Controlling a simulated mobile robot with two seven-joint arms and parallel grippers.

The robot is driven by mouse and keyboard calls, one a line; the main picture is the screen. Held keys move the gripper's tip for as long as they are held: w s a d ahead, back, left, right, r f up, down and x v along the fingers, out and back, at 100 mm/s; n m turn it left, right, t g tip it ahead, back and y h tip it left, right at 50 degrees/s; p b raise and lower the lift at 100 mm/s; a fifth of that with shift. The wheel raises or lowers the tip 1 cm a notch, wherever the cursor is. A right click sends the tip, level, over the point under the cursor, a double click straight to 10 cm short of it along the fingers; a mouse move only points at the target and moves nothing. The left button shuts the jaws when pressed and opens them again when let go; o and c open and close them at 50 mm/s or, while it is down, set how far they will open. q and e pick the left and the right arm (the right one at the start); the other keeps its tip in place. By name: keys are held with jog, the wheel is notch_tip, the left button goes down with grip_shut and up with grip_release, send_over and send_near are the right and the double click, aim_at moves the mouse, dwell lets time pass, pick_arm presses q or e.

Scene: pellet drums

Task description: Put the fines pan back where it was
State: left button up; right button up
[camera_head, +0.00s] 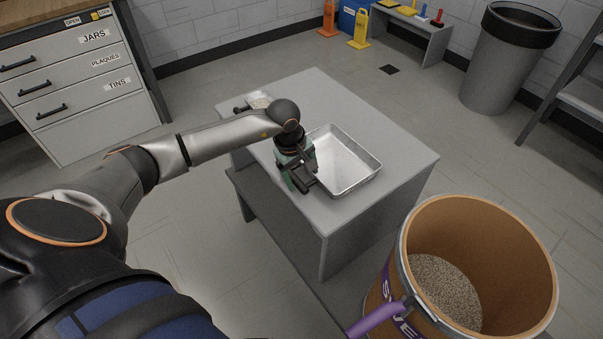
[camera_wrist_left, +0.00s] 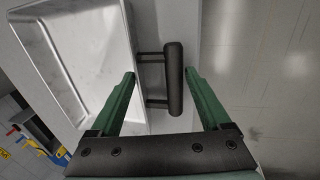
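The fines pan, a shallow silver metal tray (camera_head: 350,160), sits empty on the grey table (camera_head: 405,160). Its dark bar handle (camera_wrist_left: 175,80) is on the side facing my left gripper. My left gripper (camera_head: 301,180) is at that handle. In the left wrist view its green fingers (camera_wrist_left: 160,80) are spread apart, with the handle and its two posts between them. I see gaps between the fingers and the handle bar. The pan (camera_wrist_left: 85,45) also shows there, partly cut off. My right gripper is out of view.
A smaller container (camera_head: 259,101) with pale contents and a dark handle is at the table's back left. A brown drum (camera_head: 413,225) of pellets stands at lower right. A drawer cabinet (camera_head: 80,90) is at left, and a grey bin (camera_head: 495,75) is behind.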

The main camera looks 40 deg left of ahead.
pick_arm(q)
jog(key=shift+o, duration=1.3)
jog(key=shift+r, duration=0.1)
jog(key=v, duration=1.2)
